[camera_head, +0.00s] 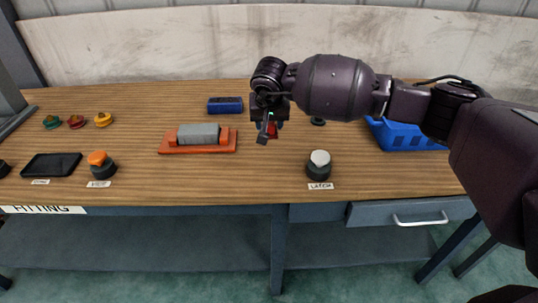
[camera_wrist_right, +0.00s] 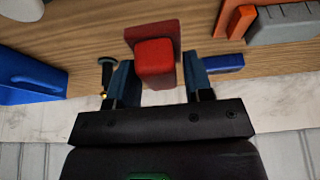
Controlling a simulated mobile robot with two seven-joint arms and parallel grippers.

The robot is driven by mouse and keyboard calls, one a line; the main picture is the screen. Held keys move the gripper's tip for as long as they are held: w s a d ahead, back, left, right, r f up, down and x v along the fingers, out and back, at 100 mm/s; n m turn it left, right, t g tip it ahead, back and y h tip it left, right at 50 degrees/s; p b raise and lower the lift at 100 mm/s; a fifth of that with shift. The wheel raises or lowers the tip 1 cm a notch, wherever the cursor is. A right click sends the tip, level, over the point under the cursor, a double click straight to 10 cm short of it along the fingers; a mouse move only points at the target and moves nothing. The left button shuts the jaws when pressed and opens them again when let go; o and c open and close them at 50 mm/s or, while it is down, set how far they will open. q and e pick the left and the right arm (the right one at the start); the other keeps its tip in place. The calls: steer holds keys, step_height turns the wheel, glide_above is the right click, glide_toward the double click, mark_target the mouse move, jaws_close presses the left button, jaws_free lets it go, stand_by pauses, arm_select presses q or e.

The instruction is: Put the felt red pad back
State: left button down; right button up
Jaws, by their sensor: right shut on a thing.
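The red pad (camera_wrist_right: 155,58) is a red block with a wider, flat red part (camera_wrist_right: 153,32) beyond it in the right wrist view. My right gripper (camera_wrist_right: 155,82) has a finger on each side of the block and is shut on it. In the head view my right gripper (camera_head: 269,128) hangs over the middle of the table, and only a little of the red pad (camera_head: 272,130) shows. I cannot tell whether the pad touches the table. My left gripper is not in view.
An orange fixture (camera_head: 228,147) with a grey block (camera_head: 198,133) stands left of the gripper. A blue block (camera_head: 225,105) lies behind it. A white-topped button (camera_head: 319,165) stands in front, right. A blue bin (camera_head: 412,138) is at right. Several coloured knobs (camera_head: 76,121) lie far left.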

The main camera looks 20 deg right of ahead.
step_height(320, 180, down, 11)
steer(key=shift+f+b, duration=0.15)
steer(key=shift+b, duration=0.3)
steer(key=shift+f, duration=0.2)
steer(key=o, duration=0.9)
steer(key=shift+r, duration=0.1)
